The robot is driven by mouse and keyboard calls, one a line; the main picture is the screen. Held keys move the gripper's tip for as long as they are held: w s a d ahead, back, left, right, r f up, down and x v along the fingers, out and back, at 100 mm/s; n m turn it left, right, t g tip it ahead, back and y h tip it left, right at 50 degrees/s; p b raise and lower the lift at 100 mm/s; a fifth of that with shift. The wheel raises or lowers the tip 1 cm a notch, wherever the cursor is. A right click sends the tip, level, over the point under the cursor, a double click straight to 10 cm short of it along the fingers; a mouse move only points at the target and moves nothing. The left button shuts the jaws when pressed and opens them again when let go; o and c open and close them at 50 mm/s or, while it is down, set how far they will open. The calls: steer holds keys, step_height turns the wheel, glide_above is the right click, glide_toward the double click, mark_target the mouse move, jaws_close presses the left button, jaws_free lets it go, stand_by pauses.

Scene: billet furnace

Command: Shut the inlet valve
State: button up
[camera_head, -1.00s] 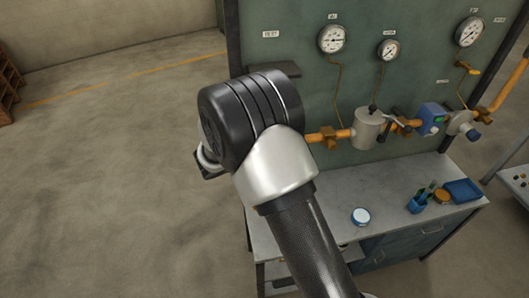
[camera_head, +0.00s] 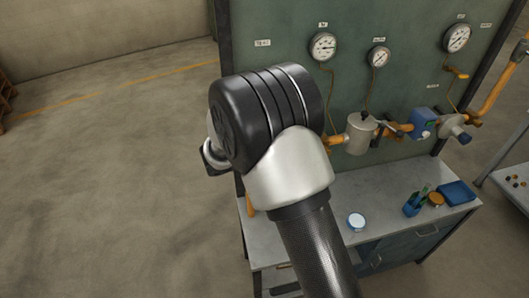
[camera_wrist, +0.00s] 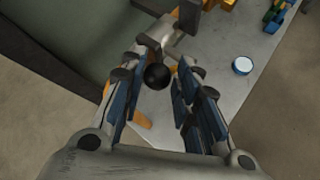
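In the wrist view, a valve lever with a black ball knob (camera_wrist: 157,76) points back toward my gripper. Its metal stem joins a grey fitting on the orange pipe at the top. My gripper (camera_wrist: 160,88) is open, with the blue-padded fingers on either side of the knob. I see a gap on each side, and the depth of the knob between the fingers is hard to judge. I cannot read a label naming this valve as the inlet. In the head view my arm hides the gripper and this lever.
A grey cylinder (camera_head: 360,135) and a blue box (camera_head: 422,123) sit on the orange pipe (camera_head: 335,140) along the green panel (camera_head: 400,80). Gauges hang above. The workbench (camera_head: 320,215) below holds a round white-topped tin (camera_head: 356,222) and a blue tray (camera_head: 457,193). Open floor lies left.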

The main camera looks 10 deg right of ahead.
steer(key=shift+o, duration=1.4)
steer(key=shift+a+r, duration=0.1)
steer(key=v, duration=1.1)
steer(key=shift+s+a+r, duration=0.25)
